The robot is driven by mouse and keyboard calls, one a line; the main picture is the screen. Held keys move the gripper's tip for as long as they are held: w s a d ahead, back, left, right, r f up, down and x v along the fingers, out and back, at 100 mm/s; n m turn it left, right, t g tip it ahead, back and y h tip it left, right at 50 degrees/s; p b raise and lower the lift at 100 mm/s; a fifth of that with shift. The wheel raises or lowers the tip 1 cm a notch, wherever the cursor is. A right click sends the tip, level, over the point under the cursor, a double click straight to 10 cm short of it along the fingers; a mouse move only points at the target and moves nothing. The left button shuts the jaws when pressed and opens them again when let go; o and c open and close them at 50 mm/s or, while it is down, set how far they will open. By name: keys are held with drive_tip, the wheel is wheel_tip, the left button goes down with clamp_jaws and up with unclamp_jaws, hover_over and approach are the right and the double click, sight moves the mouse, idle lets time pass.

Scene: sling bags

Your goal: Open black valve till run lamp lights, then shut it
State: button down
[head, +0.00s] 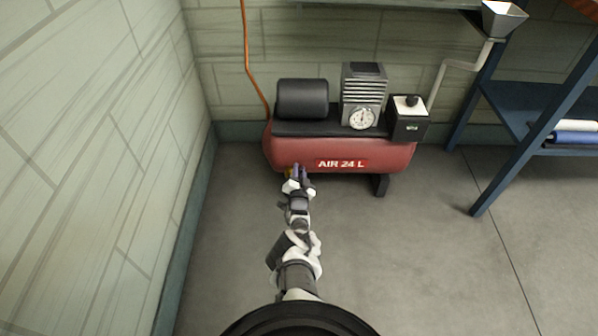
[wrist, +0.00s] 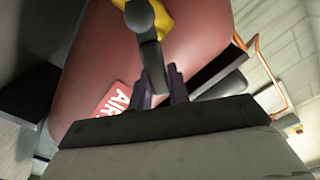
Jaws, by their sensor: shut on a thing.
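The black valve lever (wrist: 146,30) shows dark grey in the wrist view, on a yellow fitting (wrist: 160,12) at the compressor's red tank (wrist: 90,50). My gripper (wrist: 160,86) is shut on the lever's lower end, between its dark purple fingers. In the head view my gripper (head: 299,170) is at the tank's lower left front, and it mostly hides the valve. The black switch box (head: 408,133) at the compressor's right has a white top, a dark knob and a small pale mark on its front. I cannot tell which part is the run lamp or whether it is lit.
A round white gauge (head: 362,118) sits on the compressor. An orange hose (head: 247,60) runs up the wall behind it. A blue shelf frame (head: 500,160) stands at the right, and a wall is close on the left. The grey floor (head: 430,260) in front is clear.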

drive_tip(key=c, duration=1.3)
unclamp_jaws()
drive_tip(key=s+p, duration=1)
drive_tip(key=s, duration=0.3)
drive_tip(key=shift+s, duration=0.4)
drive_tip(key=shift+a, duration=0.1)
